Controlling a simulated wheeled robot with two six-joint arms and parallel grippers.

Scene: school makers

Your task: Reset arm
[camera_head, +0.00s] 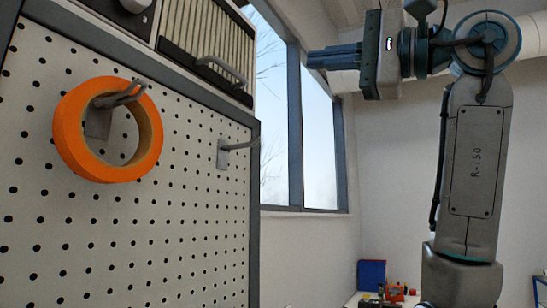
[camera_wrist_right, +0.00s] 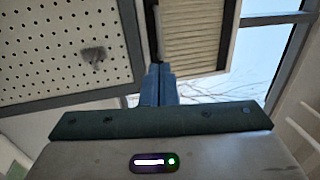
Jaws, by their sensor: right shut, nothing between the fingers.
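My right gripper (camera_head: 312,59) is raised high in the head view, its fingers together and pointing left toward the pegboard. It is empty and apart from everything around it. In the right wrist view its closed fingers (camera_wrist_right: 158,84) show at the middle, in front of the edge of the board and the window. My right arm stands upright at the right of the head view. My left gripper is not in either view.
A pegboard (camera_head: 100,222) fills the left. An orange tape roll (camera_head: 70,130) hangs on one hook; another hook (camera_head: 238,145) is empty. A ribbed panel with a handle (camera_head: 222,68) is above. Windows (camera_head: 273,120) are behind. A low table with a blue bin (camera_head: 371,274) stands farther back.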

